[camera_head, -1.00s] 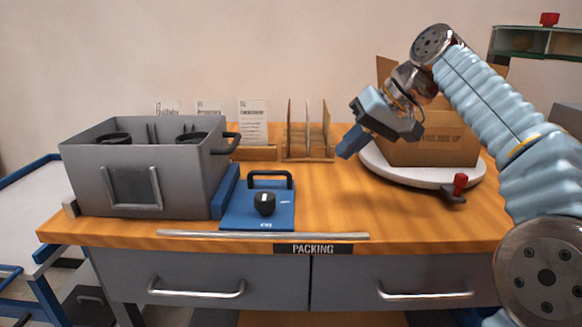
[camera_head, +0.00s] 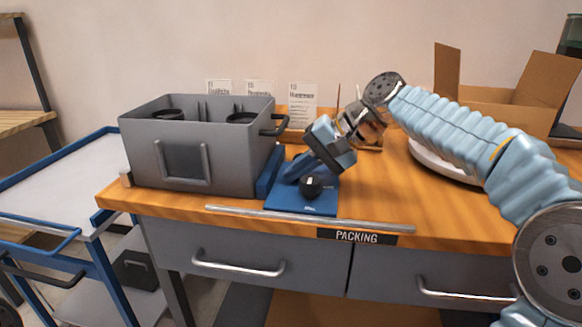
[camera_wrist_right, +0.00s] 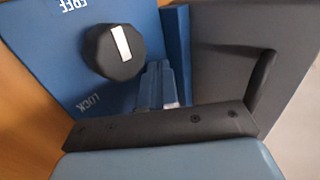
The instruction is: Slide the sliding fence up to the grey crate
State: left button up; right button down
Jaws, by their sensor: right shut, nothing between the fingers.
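The grey crate (camera_head: 205,170) stands at the left of the wooden bench. The sliding fence is a blue plate (camera_head: 290,203) with an upright blue wall (camera_head: 268,172) along the crate's right side; I cannot tell whether they touch. A black knob (camera_head: 311,187) sits on the plate; the right wrist view shows it (camera_wrist_right: 115,50) with FREE and LOCK labels. My right gripper (camera_head: 290,173) is shut and empty, low over the fence behind the knob; its fingertips (camera_wrist_right: 162,88) are near the blue wall. It hides the fence's black handle. My left gripper is not in view.
The crate's black end handle (camera_head: 275,124) juts out near my right gripper. A metal rail (camera_head: 310,218) runs along the bench front. An open cardboard box (camera_head: 500,95) and white turntable (camera_head: 440,165) are on the right. Upright cards (camera_head: 302,103) stand behind.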

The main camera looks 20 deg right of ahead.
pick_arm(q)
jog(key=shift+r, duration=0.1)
pick_arm(e)
jog(key=shift+w+a, duration=0.35)
jog(key=shift+a, duration=0.25)
jog(key=shift+w+a+r+p, duration=0.15)
jog(key=shift+w+a+p, duration=0.05)
jog(key=shift+a+p, duration=0.2)
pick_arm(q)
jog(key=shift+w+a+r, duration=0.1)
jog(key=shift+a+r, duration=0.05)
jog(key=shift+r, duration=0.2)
